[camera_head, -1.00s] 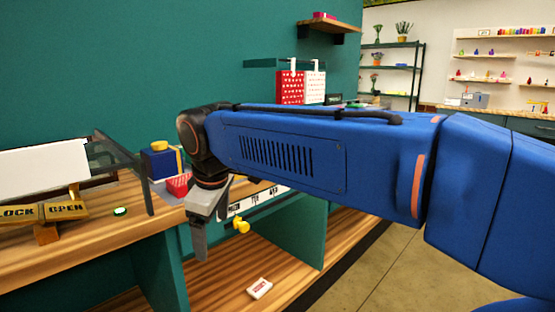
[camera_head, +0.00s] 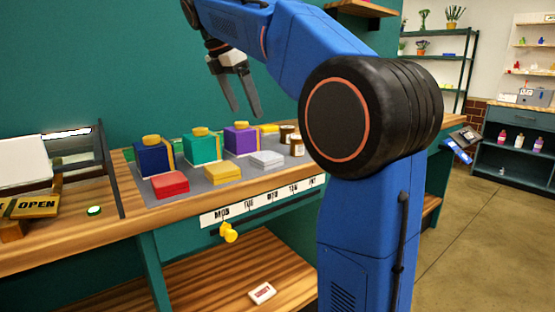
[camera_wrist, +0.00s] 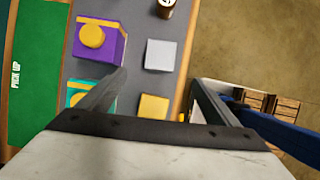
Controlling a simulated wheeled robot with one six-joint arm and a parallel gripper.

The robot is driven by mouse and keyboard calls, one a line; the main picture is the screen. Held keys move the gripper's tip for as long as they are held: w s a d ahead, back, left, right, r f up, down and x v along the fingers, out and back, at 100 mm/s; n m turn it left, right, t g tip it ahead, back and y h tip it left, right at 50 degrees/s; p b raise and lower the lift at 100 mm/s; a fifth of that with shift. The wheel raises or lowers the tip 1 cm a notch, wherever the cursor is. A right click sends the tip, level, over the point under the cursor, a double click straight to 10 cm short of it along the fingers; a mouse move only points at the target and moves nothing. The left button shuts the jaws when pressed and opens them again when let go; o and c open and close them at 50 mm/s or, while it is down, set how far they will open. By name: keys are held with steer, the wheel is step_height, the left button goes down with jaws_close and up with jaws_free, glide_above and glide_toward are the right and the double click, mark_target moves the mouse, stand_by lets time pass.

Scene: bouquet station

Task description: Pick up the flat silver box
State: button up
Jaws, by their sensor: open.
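The flat silver box (camera_head: 267,159) lies on the grey mat in front of the purple box (camera_head: 240,140). In the wrist view the silver box (camera_wrist: 160,54) is ahead of the fingers, near the mat's front edge, between the purple box (camera_wrist: 97,42) and the counter edge. My gripper (camera_head: 246,110) is open and empty, raised above the mat near the purple box. In the wrist view its two fingers (camera_wrist: 160,95) are spread wide, with the flat gold box (camera_wrist: 154,107) showing between them.
The mat (camera_head: 197,186) also holds a teal box (camera_head: 201,146), a blue box (camera_head: 153,157), a flat red box (camera_head: 170,184), a flat gold box (camera_head: 222,173) and brown jars (camera_head: 297,146). A yellow knob (camera_head: 229,232) juts out below the day labels.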

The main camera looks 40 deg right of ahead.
mark_target(265, 155)
steer(key=x, duration=1.7)
steer(key=shift+d, duration=0.25)
steer(key=c, duration=1.2)
